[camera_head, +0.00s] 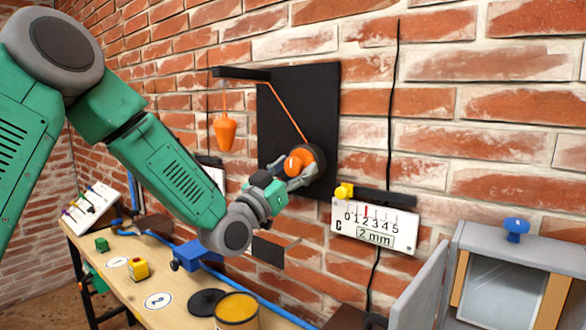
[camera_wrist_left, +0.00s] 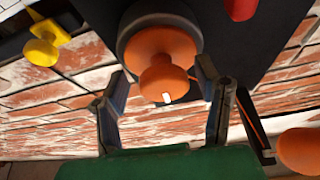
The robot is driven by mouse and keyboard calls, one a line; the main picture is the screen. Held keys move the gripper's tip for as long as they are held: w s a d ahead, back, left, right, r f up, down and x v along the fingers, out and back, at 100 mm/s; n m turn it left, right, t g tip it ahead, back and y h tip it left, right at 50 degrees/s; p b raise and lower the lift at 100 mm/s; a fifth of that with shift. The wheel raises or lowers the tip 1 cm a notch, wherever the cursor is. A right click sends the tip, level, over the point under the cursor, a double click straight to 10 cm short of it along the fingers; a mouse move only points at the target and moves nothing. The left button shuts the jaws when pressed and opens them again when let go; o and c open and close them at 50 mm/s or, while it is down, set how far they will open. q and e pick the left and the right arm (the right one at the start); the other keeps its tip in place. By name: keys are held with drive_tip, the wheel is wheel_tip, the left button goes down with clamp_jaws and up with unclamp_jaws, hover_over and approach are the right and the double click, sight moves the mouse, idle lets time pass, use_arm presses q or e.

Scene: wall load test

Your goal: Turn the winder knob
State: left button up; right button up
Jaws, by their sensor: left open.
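The winder is a dark round drum with an orange knob (camera_head: 299,160) on a black wall panel (camera_head: 300,100). An orange cord runs from it up to a black bracket (camera_head: 240,73), from which an orange weight (camera_head: 225,132) hangs. My left gripper (camera_head: 306,174) is open at the knob, partly covering it in the head view. In the left wrist view, the open fingers (camera_wrist_left: 160,80) stand on either side of the orange knob (camera_wrist_left: 165,72), with gaps showing. I cannot tell whether either finger touches it. My right gripper is not in view.
A yellow knob (camera_head: 344,190) sits above a gauge plate (camera_head: 374,226) reading "2 mm", right of the winder. A wooden bench (camera_head: 190,290) below holds a blue vise (camera_head: 196,254), an orange-topped can (camera_head: 237,309) and small blocks. A grey cabinet (camera_head: 515,245) stands at lower right.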

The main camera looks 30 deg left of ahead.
use_arm(q)
drive_tip(key=shift+d, duration=0.3)
drive_tip(key=c, duration=1.1)
drive_tip(key=shift+a, duration=0.2)
drive_tip(key=shift+c, duration=0.6)
drive_tip(key=shift+a+f, duration=0.25)
drive_tip(key=shift+a, duration=0.2)
drive_tip(key=shift+d+n+y+b, duration=0.25)
drive_tip(key=shift+n+y+b, duration=0.15)
drive_tip(key=shift+n+b, duration=0.25)
drive_tip(key=shift+d, duration=0.1)
drive_tip(key=o, duration=1.2)
drive_tip(key=shift+s+a, duration=0.1)
drive_tip(key=shift+a, duration=0.1)
drive_tip(key=shift+a+r, duration=0.1)
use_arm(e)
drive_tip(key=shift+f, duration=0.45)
